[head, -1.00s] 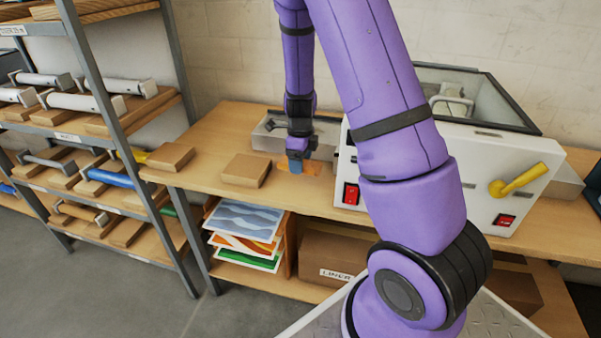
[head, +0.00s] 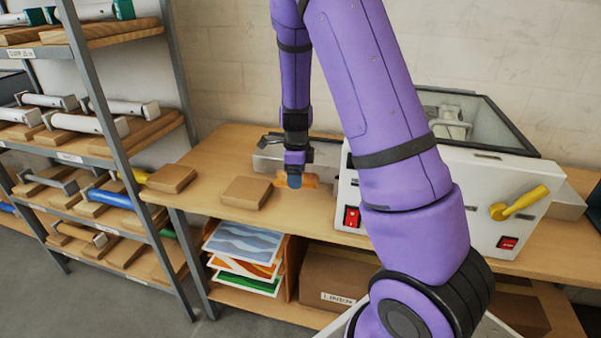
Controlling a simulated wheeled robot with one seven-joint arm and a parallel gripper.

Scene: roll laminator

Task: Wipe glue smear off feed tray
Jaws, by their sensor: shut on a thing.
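My gripper (head: 295,181) points down over the bench to the left of the laminator. Its blue fingertips are shut on a small orange pad (head: 310,181), which shows on both sides of them. The pad seems to be a little above the bench top, but the gap is hard to judge. The white laminator (head: 460,190) has red switches and a yellow crank handle. A low grey tray-like part (head: 268,160) reaches left from it, behind my gripper, and looks like the feed tray. My arm hides part of it and of the laminator. I cannot make out a glue smear.
Two brown blocks (head: 247,192) (head: 172,179) lie on the wooden bench (head: 215,158) to the left of my gripper. A rack of rollers (head: 110,130) stands further left. Coloured sheets (head: 243,242) and a carton (head: 330,278) fill the shelf below.

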